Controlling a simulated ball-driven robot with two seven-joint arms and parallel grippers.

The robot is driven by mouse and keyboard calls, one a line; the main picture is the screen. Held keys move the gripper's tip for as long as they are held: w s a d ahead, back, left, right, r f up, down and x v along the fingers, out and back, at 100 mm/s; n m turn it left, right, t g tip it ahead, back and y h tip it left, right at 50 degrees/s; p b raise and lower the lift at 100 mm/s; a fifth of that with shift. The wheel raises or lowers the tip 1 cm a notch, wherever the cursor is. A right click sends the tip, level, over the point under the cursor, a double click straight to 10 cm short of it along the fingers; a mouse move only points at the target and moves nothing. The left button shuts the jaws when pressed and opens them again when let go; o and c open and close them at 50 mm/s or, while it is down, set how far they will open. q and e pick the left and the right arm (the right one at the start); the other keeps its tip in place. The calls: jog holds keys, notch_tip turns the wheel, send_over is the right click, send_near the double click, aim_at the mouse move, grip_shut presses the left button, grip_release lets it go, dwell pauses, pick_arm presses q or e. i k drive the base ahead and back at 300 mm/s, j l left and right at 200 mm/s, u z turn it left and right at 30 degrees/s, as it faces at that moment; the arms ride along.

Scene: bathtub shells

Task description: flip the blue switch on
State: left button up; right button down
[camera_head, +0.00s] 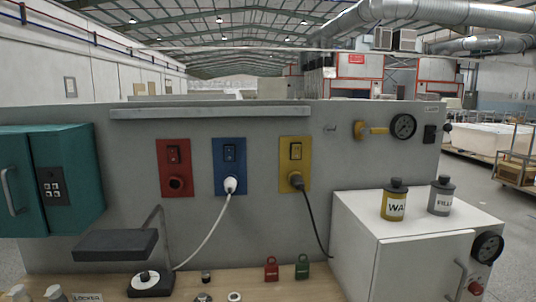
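The blue switch plate (219,180) is mounted on the grey panel, between a red plate and a yellow plate. Its dark rocker switch (229,153) sits in the upper half; whether it is on or off is too small to tell. A white plug (230,185) is in the socket below the switch, and its white cable hangs down to the left. Neither of my grippers shows in this view.
Red (174,167) and yellow (295,164) switch plates flank the blue one. A dark-headed lamp (115,244) stands at lower left, beside a teal cabinet (70,180). A white cabinet (350,240) stands at right. Red (271,270) and green (302,268) padlocks stand on the bench.

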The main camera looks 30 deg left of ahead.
aim_at(229, 151)
jog(key=k+l+u, duration=0.2)
jog(key=u, duration=1.15)
